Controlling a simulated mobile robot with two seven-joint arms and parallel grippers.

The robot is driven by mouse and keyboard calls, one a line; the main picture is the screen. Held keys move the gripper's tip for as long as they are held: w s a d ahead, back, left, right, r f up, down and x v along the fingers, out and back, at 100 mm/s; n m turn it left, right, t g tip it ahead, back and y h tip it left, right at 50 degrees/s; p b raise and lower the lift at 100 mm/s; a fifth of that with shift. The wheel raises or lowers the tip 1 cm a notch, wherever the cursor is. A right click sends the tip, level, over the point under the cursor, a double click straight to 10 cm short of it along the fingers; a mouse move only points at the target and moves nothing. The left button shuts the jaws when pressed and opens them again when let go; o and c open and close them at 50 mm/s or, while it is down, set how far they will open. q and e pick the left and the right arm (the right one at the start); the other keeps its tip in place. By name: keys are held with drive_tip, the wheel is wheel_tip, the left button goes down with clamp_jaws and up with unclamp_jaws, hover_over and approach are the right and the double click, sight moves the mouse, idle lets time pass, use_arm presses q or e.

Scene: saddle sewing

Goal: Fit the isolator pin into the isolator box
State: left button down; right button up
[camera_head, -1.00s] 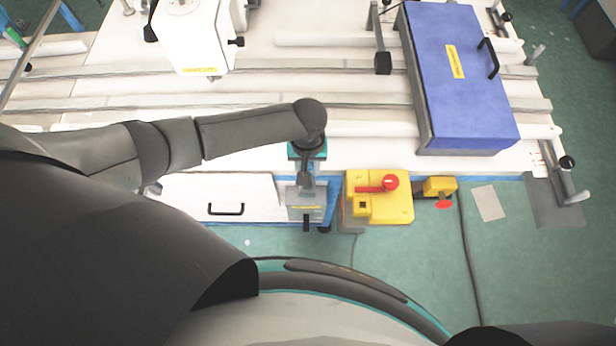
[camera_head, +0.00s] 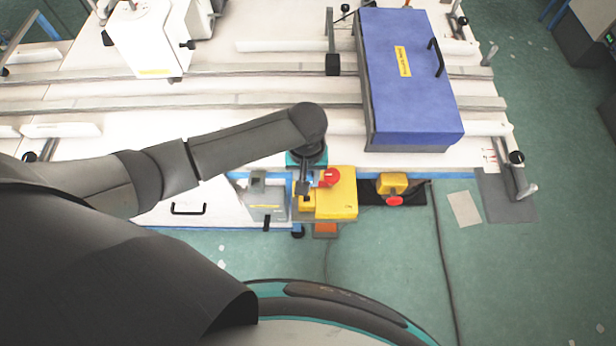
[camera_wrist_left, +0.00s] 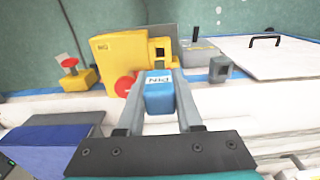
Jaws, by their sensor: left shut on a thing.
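A blue block marked PIN, the isolator pin (camera_wrist_left: 158,95), is clamped between the two fingers of my left gripper (camera_wrist_left: 160,85) in the left wrist view. In the head view my left gripper (camera_head: 302,188) is over the left part of a yellow box (camera_head: 343,195), which looks like the isolator box. I cannot tell whether pin and box touch. My right gripper is not in view.
A grey box (camera_head: 266,202) stands left of the yellow box. A smaller yellow unit with a red button (camera_head: 393,187) is to the right. The white table (camera_head: 270,90) carries rails and a large blue case (camera_head: 410,85). Green floor lies in front, with a cable.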

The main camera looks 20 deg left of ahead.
use_arm(q)
drive_tip(key=shift+a, duration=0.1)
drive_tip(key=shift+r+p, duration=0.1)
drive_tip(key=shift+p, duration=0.4)
drive_tip(key=shift+f+b, duration=1.5)
drive_tip(key=shift+f, duration=1.1)
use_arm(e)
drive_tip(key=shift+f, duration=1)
use_arm(q)
drive_tip(key=shift+p, duration=1.05)
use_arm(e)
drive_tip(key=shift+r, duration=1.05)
use_arm(q)
drive_tip(key=shift+f+b, duration=1.5)
drive_tip(key=shift+f, duration=0.65)
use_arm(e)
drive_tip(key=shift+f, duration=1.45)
use_arm(q)
drive_tip(key=c, duration=0.5)
unclamp_jaws()
drive_tip(key=shift+s, duration=0.1)
